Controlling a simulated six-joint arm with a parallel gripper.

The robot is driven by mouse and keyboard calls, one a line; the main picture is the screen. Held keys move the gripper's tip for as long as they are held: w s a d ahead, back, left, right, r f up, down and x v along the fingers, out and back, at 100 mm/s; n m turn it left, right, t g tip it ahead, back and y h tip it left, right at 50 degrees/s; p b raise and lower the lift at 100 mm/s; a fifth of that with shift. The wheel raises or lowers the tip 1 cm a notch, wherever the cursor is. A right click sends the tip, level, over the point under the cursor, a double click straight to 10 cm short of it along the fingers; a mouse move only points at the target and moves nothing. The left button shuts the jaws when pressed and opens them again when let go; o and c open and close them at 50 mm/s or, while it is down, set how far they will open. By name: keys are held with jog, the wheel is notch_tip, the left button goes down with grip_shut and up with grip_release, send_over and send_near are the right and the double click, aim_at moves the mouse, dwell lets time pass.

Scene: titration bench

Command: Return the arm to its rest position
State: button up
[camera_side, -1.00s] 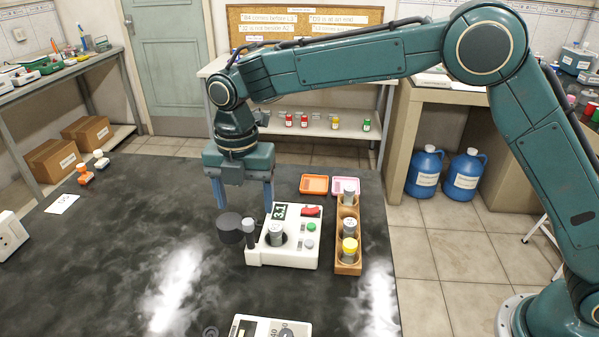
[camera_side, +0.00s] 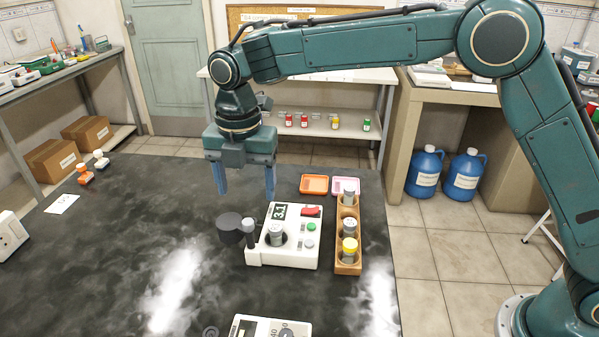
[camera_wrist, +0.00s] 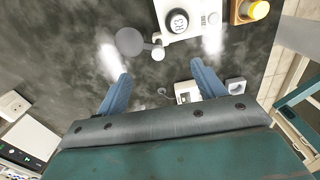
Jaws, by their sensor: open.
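My gripper (camera_side: 244,192) hangs over the dark bench (camera_side: 120,245) in the side view, its two blue fingers pointing down, spread apart with nothing between them. In the wrist view the open gripper (camera_wrist: 160,85) also shows with empty space between its fingers. The fingers appear above and behind the white meter (camera_side: 285,257), which has a display reading 3.1 and a grey-capped vial (camera_side: 276,234) standing in its round well. The dark round lid (camera_side: 231,228) is swung out to the left of the well.
A wooden rack (camera_side: 348,262) with several vials, one yellow-capped, stands right of the meter. Orange (camera_side: 314,184) and pink (camera_side: 345,185) trays lie behind. Another white device (camera_side: 268,327) is at the front edge. A white card (camera_side: 62,204) lies left, with clear bench between.

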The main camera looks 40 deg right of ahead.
jog(key=s+d+r+m+t, duration=0.1)
jog(key=s+d+r+m, duration=0.55)
jog(key=d, duration=0.25)
jog(key=s+d+r+m+t, duration=0.2)
jog(key=s+d+r+m, duration=0.35)
jog(key=d+m, duration=0.2)
jog(key=s+d+f+m+t, duration=0.1)
jog(key=s+d+m, duration=0.3)
jog(key=s, duration=0.5)
jog(key=s+d+f+m+t, duration=0.1)
jog(key=s+d+f+m, duration=0.2)
jog(key=s+d+m, duration=0.2)
jog(key=s+m, duration=0.3)
jog(key=s, duration=0.1)
jog(key=shift+s+d+f+m+t, duration=0.15)
jog(key=shift+d+f+m+t, duration=0.05)
jog(key=shift+m+t, duration=0.1)
